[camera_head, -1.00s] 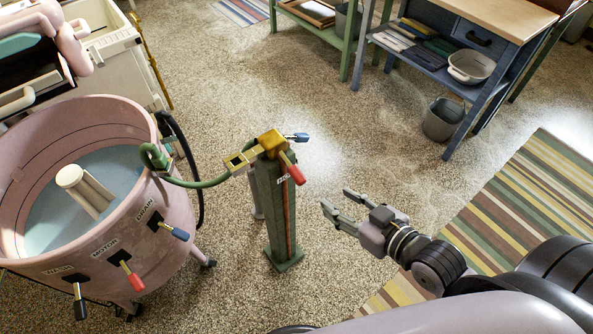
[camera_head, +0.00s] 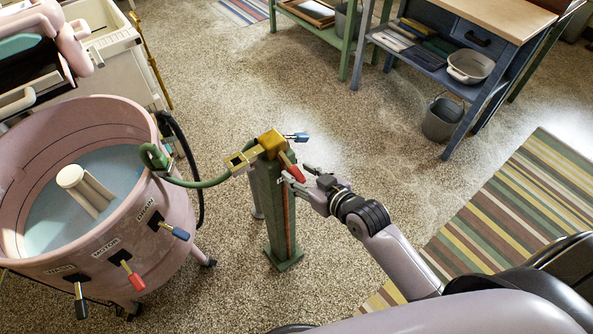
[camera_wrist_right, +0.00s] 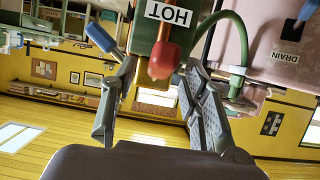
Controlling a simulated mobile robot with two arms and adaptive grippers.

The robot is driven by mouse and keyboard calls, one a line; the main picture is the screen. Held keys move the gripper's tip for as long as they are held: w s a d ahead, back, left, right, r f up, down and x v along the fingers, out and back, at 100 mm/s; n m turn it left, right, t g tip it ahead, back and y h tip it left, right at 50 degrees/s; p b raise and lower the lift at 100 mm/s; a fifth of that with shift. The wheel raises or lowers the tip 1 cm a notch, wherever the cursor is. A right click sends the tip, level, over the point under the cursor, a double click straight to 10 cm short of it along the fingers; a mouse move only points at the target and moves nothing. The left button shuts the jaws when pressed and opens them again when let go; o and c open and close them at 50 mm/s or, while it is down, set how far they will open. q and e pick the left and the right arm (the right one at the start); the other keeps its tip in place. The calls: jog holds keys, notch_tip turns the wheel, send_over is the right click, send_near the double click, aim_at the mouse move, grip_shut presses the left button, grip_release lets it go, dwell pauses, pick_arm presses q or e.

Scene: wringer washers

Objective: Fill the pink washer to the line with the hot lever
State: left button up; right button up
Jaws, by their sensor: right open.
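The pink washer (camera_head: 175,217) stands at the left with pale blue water (camera_head: 118,165) around its white agitator (camera_head: 84,190). A dark line (camera_head: 62,133) runs round its inner wall above the water. The red hot lever (camera_head: 295,172) angles down from the brass valve on a green post (camera_head: 277,215). My right gripper (camera_head: 299,179) is open at this lever. In the right wrist view the red lever (camera_wrist_right: 165,60) and its HOT label (camera_wrist_right: 168,13) show, with the lever between the spread fingers, apart from both. My left gripper is out of view.
A blue lever (camera_head: 297,136) sits on the valve's far side. A green hose (camera_head: 200,183) runs from the valve over the washer's rim. The washer's front carries several levers, including DRAIN (camera_head: 174,231).

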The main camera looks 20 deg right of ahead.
jog(key=shift+x, duration=1.05)
jog(key=shift+c, duration=0.6)
grip_shut()
